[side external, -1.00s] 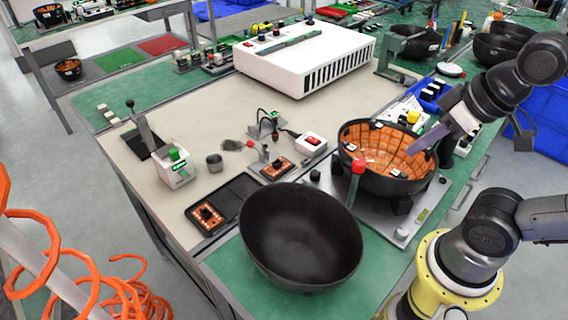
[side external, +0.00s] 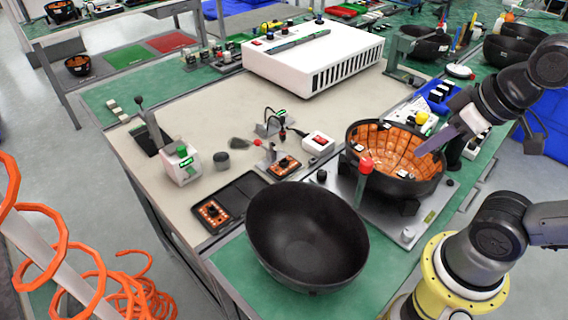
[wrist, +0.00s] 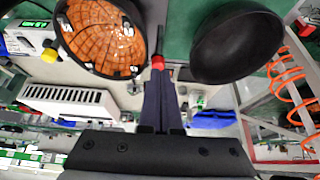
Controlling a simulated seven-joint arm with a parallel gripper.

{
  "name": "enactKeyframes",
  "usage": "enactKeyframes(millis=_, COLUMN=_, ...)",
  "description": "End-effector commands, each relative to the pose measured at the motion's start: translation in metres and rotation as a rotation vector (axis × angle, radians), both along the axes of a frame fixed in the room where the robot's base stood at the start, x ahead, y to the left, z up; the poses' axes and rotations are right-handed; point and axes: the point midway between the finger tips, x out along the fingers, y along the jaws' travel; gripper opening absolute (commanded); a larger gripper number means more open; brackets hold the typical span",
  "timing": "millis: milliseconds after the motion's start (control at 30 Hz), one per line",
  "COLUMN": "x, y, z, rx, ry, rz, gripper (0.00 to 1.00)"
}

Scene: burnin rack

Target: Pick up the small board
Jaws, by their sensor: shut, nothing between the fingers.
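Two small orange boards with dark parts show in the side view. One small board (side external: 212,211) lies at the front end of a black tray (side external: 240,195). Another small board (side external: 284,165) lies on a grey plate just behind the tray. My gripper (side external: 424,152) is at the right, over the rim of the orange-lined bowl (side external: 352,158), well away from both boards. In the wrist view my gripper's dark fingers (wrist: 160,82) are together with nothing between them. I cannot make out either small board in the wrist view.
An empty black bowl (side external: 307,240) stands at the front edge. A red-topped post (side external: 366,166) rises between the bowls. The mat's left middle is clear.

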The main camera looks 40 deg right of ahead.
Motion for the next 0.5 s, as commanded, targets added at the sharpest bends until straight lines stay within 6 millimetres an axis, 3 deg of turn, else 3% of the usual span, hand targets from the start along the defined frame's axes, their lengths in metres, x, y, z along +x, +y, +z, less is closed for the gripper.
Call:
enactKeyframes(millis=67, x=0.0000, y=0.0000, z=0.0000, rx=0.000, ry=0.000, rz=0.000, gripper=0.04)
enactKeyframes(millis=367, x=0.0000, y=0.0000, z=0.0000, rx=0.000, ry=0.000, rz=0.000, gripper=0.58)
enactKeyframes(millis=500, x=0.0000, y=0.0000, z=0.0000, rx=0.000, ry=0.000, rz=0.000, gripper=0.60)
